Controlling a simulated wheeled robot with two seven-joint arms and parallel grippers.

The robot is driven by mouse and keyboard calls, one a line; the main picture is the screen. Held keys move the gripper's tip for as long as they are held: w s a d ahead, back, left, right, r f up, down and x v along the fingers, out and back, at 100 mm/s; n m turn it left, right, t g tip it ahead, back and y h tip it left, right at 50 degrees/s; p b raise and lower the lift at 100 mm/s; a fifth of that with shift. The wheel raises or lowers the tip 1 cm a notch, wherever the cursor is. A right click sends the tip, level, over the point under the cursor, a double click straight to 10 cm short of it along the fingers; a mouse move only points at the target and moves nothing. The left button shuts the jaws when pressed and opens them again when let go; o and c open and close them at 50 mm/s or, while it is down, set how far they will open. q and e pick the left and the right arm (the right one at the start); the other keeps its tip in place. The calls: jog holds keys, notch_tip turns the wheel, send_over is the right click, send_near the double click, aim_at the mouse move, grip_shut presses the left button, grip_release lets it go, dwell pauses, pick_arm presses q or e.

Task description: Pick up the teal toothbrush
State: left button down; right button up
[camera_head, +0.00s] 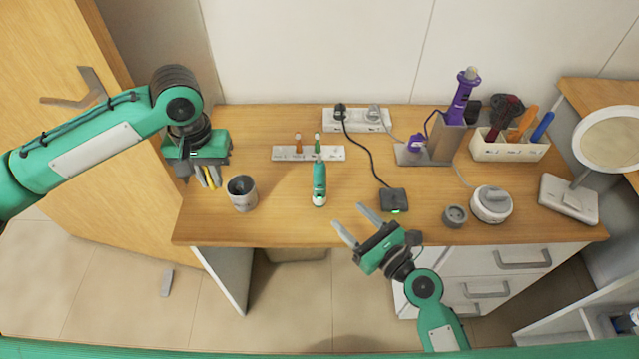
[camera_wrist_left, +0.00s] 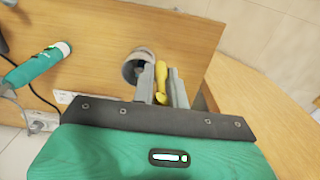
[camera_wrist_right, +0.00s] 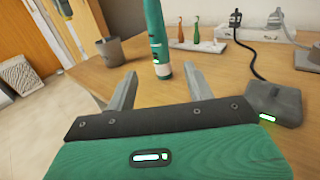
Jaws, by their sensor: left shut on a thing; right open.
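The teal toothbrush (camera_head: 319,185) is on the desk near the middle, with a white-ringed end nearest me. It also shows in the left wrist view (camera_wrist_left: 35,67) and in the right wrist view (camera_wrist_right: 155,28). My right gripper (camera_head: 352,224) is open and empty, near the desk's front edge, below and right of the toothbrush. My left gripper (camera_head: 207,180) is shut on a yellow object (camera_wrist_left: 161,82), left of the toothbrush and beside the grey cup (camera_head: 243,196).
A white holder (camera_head: 330,153) with two small brushes stands behind the toothbrush. A black charging pad (camera_head: 394,201) with a cord lies to its right. A grey round pot (camera_head: 455,216) and a white round device (camera_head: 491,206) stand further right.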

aim_at(324, 190)
jog(key=p+x, duration=0.1)
jog(key=x, duration=1)
jog(key=shift+w+a+r, duration=0.1)
jog(key=shift+w+a, duration=0.15)
jog(key=shift+w, duration=0.05)
jog(key=shift+c, duration=0.2)
jog(key=c, duration=1.1)
